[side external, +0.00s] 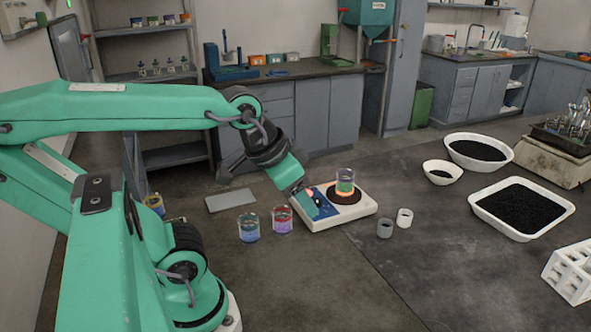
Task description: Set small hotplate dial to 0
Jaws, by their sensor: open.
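The small hotplate (351,212) is a white slab on the dark table, near the middle of the side external view. Its round plate glows orange around the rim, and a beaker of green liquid (345,182) stands on it. A blue panel covers the hotplate's left end. My gripper (304,202) is open, angled down at that panel end, left of the beaker. The dial is not clearly visible; the gripper covers part of the panel. Whether the fingers touch the hotplate, I cannot tell.
A blue-liquid beaker (248,228) and a red-purple one (282,220) stand left of the hotplate. Two small cups, grey (384,228) and white (404,218), stand to its right. Trays of black grains (556,222) lie farther right. The table in front is clear.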

